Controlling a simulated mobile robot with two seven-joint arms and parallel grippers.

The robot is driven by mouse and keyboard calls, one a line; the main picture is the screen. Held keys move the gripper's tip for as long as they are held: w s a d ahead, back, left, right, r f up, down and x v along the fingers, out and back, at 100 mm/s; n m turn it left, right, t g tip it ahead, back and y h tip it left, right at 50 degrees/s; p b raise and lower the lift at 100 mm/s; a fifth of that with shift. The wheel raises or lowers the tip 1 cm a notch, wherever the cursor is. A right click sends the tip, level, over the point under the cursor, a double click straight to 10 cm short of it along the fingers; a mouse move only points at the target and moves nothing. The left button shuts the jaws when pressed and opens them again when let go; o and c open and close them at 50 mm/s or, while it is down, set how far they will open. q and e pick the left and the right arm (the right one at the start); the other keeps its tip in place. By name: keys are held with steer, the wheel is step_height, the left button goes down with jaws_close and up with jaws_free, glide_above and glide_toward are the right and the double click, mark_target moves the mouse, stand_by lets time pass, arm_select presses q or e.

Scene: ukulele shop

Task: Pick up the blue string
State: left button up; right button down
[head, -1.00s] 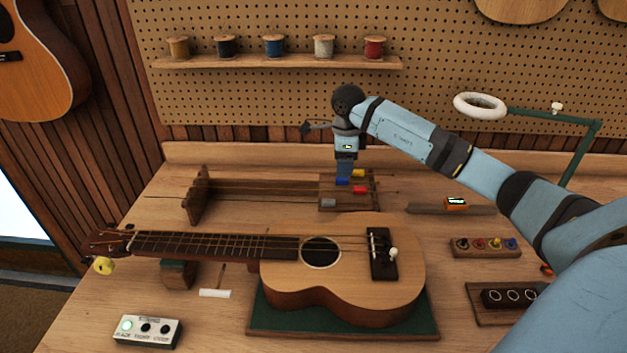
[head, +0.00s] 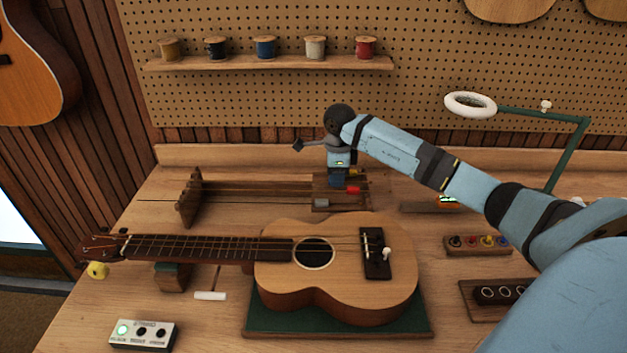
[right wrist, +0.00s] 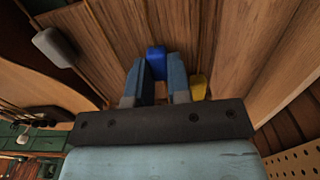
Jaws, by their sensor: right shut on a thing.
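The string rack (head: 188,202) stands behind the ukulele, with strings running to a wooden block at its right end. The block has colored tabs: red (head: 353,190), grey (head: 321,202) and yellow (right wrist: 198,88). My right gripper (head: 337,183) points down at the block. In the right wrist view its fingers are closed around the blue string's tab (right wrist: 156,58), with the yellow tab just to the right. In the head view the gripper mostly hides the blue tab. I cannot tell whether the tab is lifted clear. My left gripper is not in view.
The ukulele (head: 335,265) lies on a green mat (head: 340,324) in front of the rack. A ring lamp (head: 470,104) stands at the right. A shelf of spools (head: 270,64) hangs behind. A switch box (head: 143,334) sits front left.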

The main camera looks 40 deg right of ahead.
arm_select(q)
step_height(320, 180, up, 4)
steer(key=p, duration=0.4)
arm_select(e)
step_height(320, 180, up, 25)
stand_by(0.5)
